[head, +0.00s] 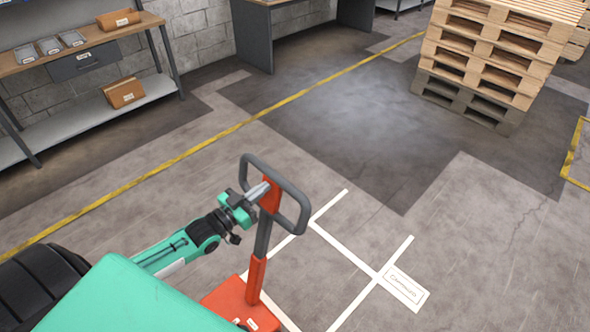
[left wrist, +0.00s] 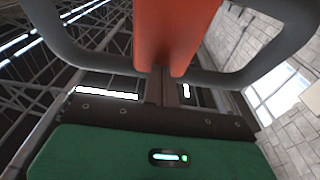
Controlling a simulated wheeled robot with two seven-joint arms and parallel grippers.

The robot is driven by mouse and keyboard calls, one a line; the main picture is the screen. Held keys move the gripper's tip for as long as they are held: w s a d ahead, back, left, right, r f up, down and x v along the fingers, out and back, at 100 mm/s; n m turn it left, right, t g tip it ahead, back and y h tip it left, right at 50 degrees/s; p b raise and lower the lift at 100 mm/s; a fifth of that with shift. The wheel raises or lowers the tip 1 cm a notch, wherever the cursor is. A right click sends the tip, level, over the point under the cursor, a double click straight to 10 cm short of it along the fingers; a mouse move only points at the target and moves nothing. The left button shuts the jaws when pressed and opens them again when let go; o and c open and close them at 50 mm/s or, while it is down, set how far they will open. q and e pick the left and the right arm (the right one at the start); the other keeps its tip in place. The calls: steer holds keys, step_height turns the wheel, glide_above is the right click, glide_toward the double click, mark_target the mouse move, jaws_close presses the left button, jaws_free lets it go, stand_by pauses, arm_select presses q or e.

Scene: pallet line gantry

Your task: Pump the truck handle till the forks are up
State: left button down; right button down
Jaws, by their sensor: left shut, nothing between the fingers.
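The truck handle (head: 297,185) is a dark grey loop on a grey and orange-red shaft. It stands up from the orange-red truck body (head: 237,305) at the bottom of the head view. My left gripper (head: 262,190) is at the left side of the loop, close to the orange-red piece in its lower middle. Its fingers are shut with nothing between them. The left wrist view shows the shut fingers (left wrist: 163,88) pointing at the orange-red piece (left wrist: 172,35), with the grey loop on both sides. I cannot tell whether they touch it. The forks are out of view. My right gripper is not in view.
A stack of wooden pallets (head: 490,60) stands at the upper right. A shelf bench (head: 100,50) with bins is at the upper left, and a grey desk (head: 255,35) is by the wall. White and yellow lines mark the floor. The floor beyond the handle is clear.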

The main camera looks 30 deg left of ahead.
arm_select(q)
steer(key=w+d+f+p, duration=0.2)
steer(key=w+d+p, duration=0.1)
steer(key=w, duration=0.9)
steer(key=shift+d+f+p, duration=0.15)
steer(key=shift+d+p, duration=0.2)
steer(key=shift+d, duration=0.3)
steer(key=shift+w, duration=0.1)
steer(key=w+d+f+g+b, duration=0.1)
steer(key=w+d+f+b, duration=0.1)
steer(key=w, duration=0.4)
steer(key=shift+w+d+f+b, duration=0.15)
steer(key=shift+w+f+b, duration=0.3)
steer(key=shift+b, duration=0.45)
steer(key=shift+s, duration=0.1)
